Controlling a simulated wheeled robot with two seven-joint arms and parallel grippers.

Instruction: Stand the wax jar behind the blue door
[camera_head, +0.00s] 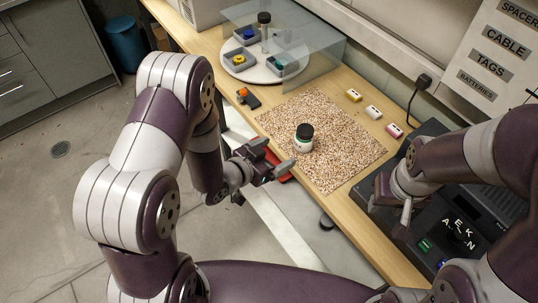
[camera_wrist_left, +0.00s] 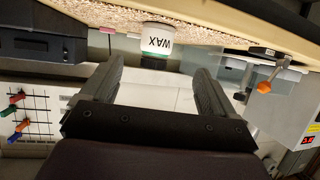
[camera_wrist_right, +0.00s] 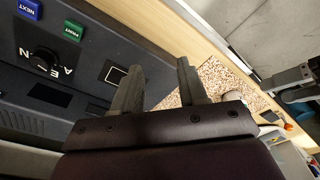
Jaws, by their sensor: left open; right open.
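The wax jar (camera_head: 303,142), white with a black lid, stands upright on the speckled mat (camera_head: 340,150). In the left wrist view the jar (camera_wrist_left: 157,42) appears upside down with its WAX label showing, beyond and between the fingertips. My left gripper (camera_head: 273,158) is open and empty, just left of the jar and apart from it. My right gripper (camera_head: 392,204) is open and empty above the dark machine at the right; it also shows in the right wrist view (camera_wrist_right: 158,68). I cannot make out a blue door in any view.
Yellow, white and pink blocks (camera_head: 373,112) line the wall side. The dark machine (camera_head: 440,215) fills the right end. The mat around the jar is clear.

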